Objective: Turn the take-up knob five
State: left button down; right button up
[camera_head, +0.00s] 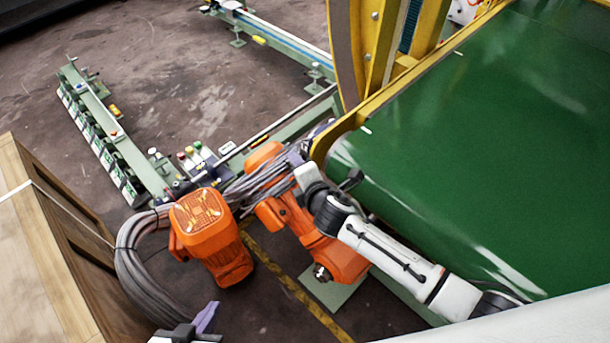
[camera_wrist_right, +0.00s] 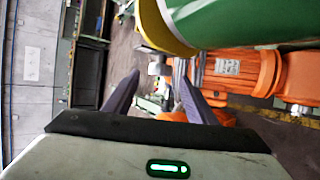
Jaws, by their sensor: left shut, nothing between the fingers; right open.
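I cannot pick out the take-up knob for certain. A small pale grey part (camera_wrist_right: 157,67) shows beyond and between my right fingers in the right wrist view; I cannot tell if it is the knob. My right gripper (camera_wrist_right: 153,82) is open, its two purple fingers apart with nothing between them. In the head view my white right arm reaches in from the right, over the orange gearbox (camera_head: 335,262), and its fingers are mostly hidden by cables and machinery. My left gripper (camera_head: 210,308) is shut and empty at the bottom, near the orange motor (camera_head: 202,215).
A green belt (camera_head: 480,150) with a yellow frame (camera_head: 428,72) fills the right. Thick grey cables (camera_head: 135,265) loop beside the motor. A wooden crate (camera_head: 40,245) stands at the left. A green rail with several boxes (camera_head: 105,140) lies on open floor.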

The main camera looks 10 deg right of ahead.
jog(key=shift+v, duration=2.55)
